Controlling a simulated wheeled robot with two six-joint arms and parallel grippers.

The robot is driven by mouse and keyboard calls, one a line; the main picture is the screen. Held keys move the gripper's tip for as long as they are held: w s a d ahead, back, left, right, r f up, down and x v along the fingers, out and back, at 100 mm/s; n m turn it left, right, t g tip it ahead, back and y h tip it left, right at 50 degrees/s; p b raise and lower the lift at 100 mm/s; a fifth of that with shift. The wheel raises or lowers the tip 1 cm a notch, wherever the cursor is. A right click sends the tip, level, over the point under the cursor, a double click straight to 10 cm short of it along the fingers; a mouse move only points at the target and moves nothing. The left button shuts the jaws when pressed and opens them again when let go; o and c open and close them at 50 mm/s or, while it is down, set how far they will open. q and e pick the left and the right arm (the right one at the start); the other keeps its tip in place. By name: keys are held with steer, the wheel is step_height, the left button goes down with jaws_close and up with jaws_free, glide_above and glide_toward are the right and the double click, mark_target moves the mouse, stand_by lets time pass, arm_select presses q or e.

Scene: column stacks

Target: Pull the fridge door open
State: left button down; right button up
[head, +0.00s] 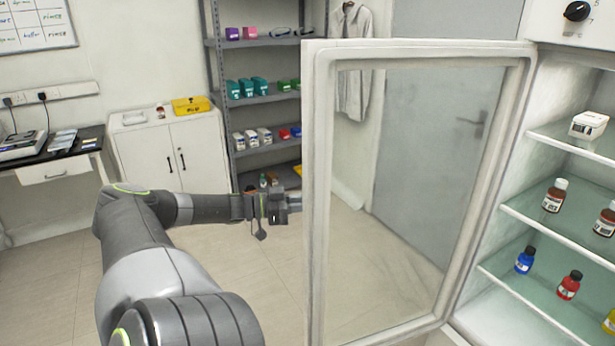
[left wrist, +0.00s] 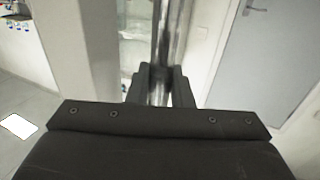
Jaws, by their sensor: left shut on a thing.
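The fridge door (head: 317,200) stands wide open in the head view, a white frame around a clear glass pane, its free edge toward the left. My left gripper (head: 294,201) is at the outer side of that free edge, partly hidden by the door. In the left wrist view my left gripper (left wrist: 160,88) is shut on a shiny metal bar, the door handle (left wrist: 172,35), which runs upright between the fingers. In the head view the handle is hidden behind the door frame. My right gripper is not in view.
The open fridge interior (head: 560,150) at right has glass shelves with small bottles (head: 553,195) and a white box (head: 588,124). A grey shelf rack (head: 265,97) and white cabinet (head: 172,155) stand at the back. Floor (head: 255,270) beside the door is clear.

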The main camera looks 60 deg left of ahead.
arm_select(q)
steer(key=shift+f, duration=0.1)
steer(key=c, duration=1.3)
jaws_free()
steer(key=shift+c, duration=0.2)
steer(key=shift+s, duration=0.1)
steer(key=v, duration=1.7)
steer(key=shift+s+p, duration=0.15)
steer(key=shift+p, duration=0.15)
steer(key=shift+a, duration=0.1)
